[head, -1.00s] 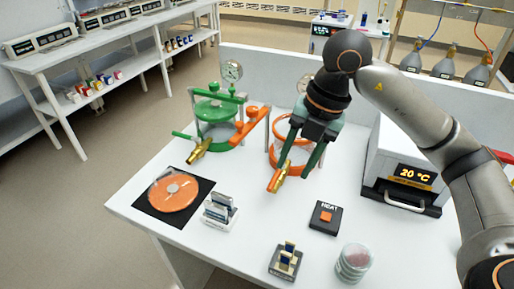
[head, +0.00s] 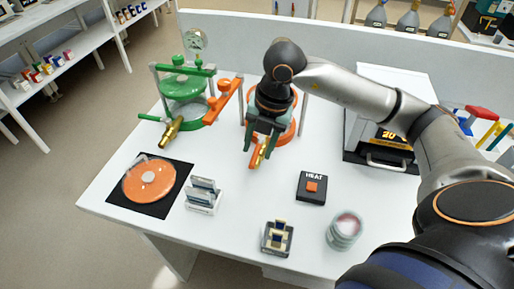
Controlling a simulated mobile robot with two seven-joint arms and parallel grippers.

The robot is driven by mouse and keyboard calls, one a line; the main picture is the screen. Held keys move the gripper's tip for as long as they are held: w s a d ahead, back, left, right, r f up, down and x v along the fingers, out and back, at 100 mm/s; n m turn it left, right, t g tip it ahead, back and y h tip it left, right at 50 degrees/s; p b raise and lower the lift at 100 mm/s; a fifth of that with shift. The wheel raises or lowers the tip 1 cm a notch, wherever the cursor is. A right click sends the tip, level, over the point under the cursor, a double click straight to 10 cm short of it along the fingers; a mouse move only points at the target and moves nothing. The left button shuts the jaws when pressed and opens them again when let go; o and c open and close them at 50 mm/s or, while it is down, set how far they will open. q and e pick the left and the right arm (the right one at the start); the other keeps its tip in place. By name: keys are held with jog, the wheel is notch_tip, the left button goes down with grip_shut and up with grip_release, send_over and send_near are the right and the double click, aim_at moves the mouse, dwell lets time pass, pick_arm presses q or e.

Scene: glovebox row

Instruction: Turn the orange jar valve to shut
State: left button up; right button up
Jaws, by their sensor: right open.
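The orange jar (head: 287,130) stands at the back middle of the white bench, partly hidden behind my right gripper and arm. Its valve, a brass fitting with an orange handle (head: 257,156), sticks out towards the front of the bench. My right gripper (head: 259,151) points down over the valve, with one green finger on each side of it. The fingers are apart; I cannot tell whether they touch the handle. The green jar (head: 184,87) stands to the left, with its own brass valve (head: 171,130). My left gripper is not in view.
An orange disc (head: 148,181) on a black mat, a slide rack (head: 203,195), a HEAT button box (head: 312,187), a small block holder (head: 277,237) and stacked dishes (head: 344,229) stand in front. An oven-like box (head: 384,150) stands right. Bare bench lies between them.

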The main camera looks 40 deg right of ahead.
jog(key=shift+w+a+f, duration=0.15)
jog(key=shift+f, duration=0.7)
jog(key=shift+c, duration=0.2)
grip_shut()
dwell(0.6)
